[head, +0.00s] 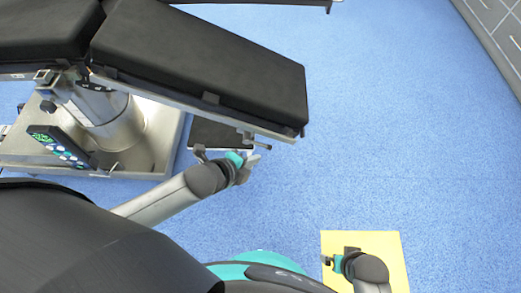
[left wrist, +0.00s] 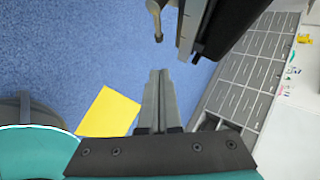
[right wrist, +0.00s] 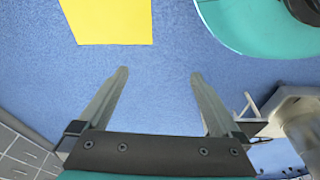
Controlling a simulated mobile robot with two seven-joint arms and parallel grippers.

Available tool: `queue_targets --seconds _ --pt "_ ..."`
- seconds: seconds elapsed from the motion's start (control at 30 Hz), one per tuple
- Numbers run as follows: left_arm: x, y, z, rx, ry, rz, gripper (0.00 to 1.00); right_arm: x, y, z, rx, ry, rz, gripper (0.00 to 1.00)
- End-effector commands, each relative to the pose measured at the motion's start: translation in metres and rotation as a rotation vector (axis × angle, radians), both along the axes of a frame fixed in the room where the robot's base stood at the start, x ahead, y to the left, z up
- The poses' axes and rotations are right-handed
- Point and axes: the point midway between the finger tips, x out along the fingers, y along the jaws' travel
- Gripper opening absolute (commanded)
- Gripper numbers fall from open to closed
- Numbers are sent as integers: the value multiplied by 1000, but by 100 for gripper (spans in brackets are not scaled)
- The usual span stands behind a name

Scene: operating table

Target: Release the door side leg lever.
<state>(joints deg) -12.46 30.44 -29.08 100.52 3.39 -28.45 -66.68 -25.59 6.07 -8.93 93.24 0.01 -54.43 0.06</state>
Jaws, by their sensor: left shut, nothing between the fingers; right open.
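A grey metal lever with a rounded end (left wrist: 156,22) hangs beside the rail of the table's leg section in the left wrist view. In the head view a small lever-like part (head: 285,144) shows under the end of the black leg section (head: 205,70). My left gripper (head: 256,158) is just below that end. It is shut and empty, and its closed fingers (left wrist: 158,72) point toward the lever with a gap between them. My right gripper (head: 325,260) is low at the bottom right, away from the table. It is open and empty, and its spread fingers (right wrist: 160,73) show floor between them.
The table's metal column (head: 115,120) and base stand at the left. A hand control with a green display (head: 60,145) hangs there. A yellow floor patch (head: 385,245) lies near my right arm. Grey cabinets (head: 495,35) line the upper right. Blue floor between is clear.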

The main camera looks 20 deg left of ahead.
Motion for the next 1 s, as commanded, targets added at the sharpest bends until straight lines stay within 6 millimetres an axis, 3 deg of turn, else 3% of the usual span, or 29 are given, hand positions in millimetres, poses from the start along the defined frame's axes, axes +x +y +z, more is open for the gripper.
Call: queue_targets --seconds 0.73,1.0 --pt "45 -18 -45 -1 -1 -1 0 33 8 72 19 -102 -5 100" --pt "61 -6 -55 0 -1 0 0 38 8 101 25 -144 -6 100"
